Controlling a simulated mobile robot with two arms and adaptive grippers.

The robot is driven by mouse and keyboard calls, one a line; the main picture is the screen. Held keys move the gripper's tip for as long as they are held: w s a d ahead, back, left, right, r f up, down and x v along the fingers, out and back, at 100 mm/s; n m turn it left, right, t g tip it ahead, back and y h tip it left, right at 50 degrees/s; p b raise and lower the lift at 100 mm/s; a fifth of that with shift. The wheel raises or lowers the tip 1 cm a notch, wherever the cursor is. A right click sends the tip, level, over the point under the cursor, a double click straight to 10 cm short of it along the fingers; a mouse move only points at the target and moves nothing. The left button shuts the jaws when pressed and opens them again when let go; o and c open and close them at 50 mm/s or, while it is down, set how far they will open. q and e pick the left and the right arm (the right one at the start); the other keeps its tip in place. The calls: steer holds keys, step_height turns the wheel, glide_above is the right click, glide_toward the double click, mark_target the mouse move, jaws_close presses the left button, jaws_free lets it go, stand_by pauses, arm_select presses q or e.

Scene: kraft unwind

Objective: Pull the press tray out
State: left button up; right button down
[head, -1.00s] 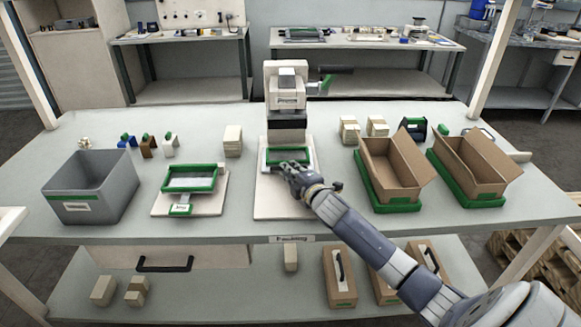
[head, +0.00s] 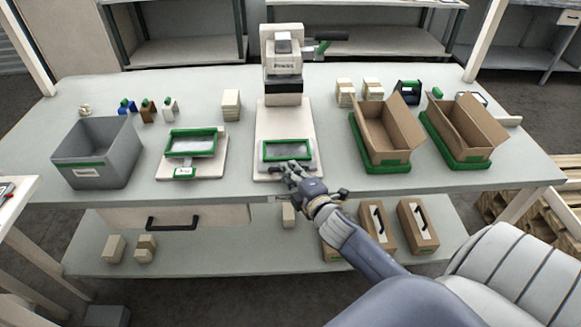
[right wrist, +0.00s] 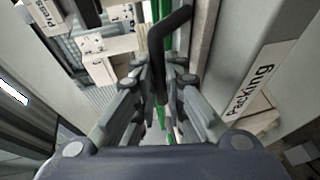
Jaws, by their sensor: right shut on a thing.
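The press (head: 284,68) stands at the back middle of the table, on a pale base plate (head: 284,118). The green-framed press tray (head: 287,150) lies at the front end of that plate, clear of the press head, with bare plate between them. My right gripper (head: 291,172) is at the tray's front edge, shut on its handle. In the right wrist view the dark handle (right wrist: 164,50) runs between the fingers, with a green strip of the tray beside it. The fingers hide part of the handle. My left gripper is not in view.
A similar green-framed tray on a white plate (head: 208,165) and a grey bin (head: 97,172) stand to the left. Open cardboard boxes on green trays (head: 375,165) stand to the right. The table's front edge lies just below the press tray.

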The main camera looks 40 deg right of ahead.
steer(key=c, duration=1.7)
jaws_free()
steer(key=shift+o, duration=0.2)
steer(key=v, duration=1.2)
steer(key=shift+f, duration=0.1)
